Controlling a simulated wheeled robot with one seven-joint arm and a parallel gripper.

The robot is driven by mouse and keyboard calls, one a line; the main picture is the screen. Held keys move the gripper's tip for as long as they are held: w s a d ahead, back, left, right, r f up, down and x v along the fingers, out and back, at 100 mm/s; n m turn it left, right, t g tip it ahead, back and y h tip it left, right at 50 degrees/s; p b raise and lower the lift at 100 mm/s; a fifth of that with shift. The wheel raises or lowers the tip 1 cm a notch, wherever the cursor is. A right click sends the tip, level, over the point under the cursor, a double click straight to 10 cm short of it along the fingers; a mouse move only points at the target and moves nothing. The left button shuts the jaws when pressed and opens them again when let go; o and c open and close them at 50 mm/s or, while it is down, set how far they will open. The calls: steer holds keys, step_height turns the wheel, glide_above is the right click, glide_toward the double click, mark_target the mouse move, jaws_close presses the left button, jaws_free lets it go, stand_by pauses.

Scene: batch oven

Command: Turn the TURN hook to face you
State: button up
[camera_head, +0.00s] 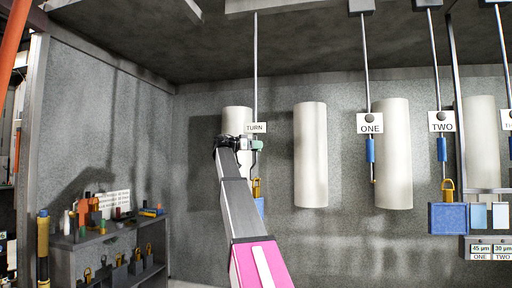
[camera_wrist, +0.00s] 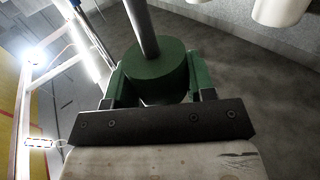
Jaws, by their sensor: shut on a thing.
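The TURN hook (camera_head: 254,165) hangs on a thin rod from the ceiling, below a white TURN sign (camera_head: 256,128). A brass shackle (camera_head: 256,187) and a blue piece (camera_head: 260,206), partly behind my arm, hang under it. My gripper (camera_head: 252,145) is at the rod just below the sign. In the wrist view my gripper (camera_wrist: 158,82) is shut on a dark green round grip (camera_wrist: 160,62), one finger on each side, with the rod (camera_wrist: 141,28) rising from it. Which way the hook's opening faces is too small to tell.
Hooks signed ONE (camera_head: 370,123) and TWO (camera_head: 441,122) hang to the right; a blue block (camera_head: 448,218) hangs from TWO. White cylinders (camera_head: 311,155) stand out along the back wall. A shelf unit (camera_head: 110,245) with padlocks and small items is at left.

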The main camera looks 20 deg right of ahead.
steer(key=m+g, duration=0.2)
steer(key=g, duration=0.1)
steer(key=m+g+y, duration=0.1)
steer(key=m+g, duration=0.1)
steer(key=g, duration=0.1)
steer(key=shift+w, duration=0.15)
steer(key=shift+f+m+g+y, duration=0.1)
steer(key=shift+m+g+y, duration=0.5)
steer(key=shift+m+g, duration=0.65)
steer(key=shift+s+g, duration=0.25)
steer(key=shift+g, duration=0.4)
steer(key=o, duration=0.9)
steer(key=shift+o, duration=0.2)
steer(key=shift+w+a, duration=0.1)
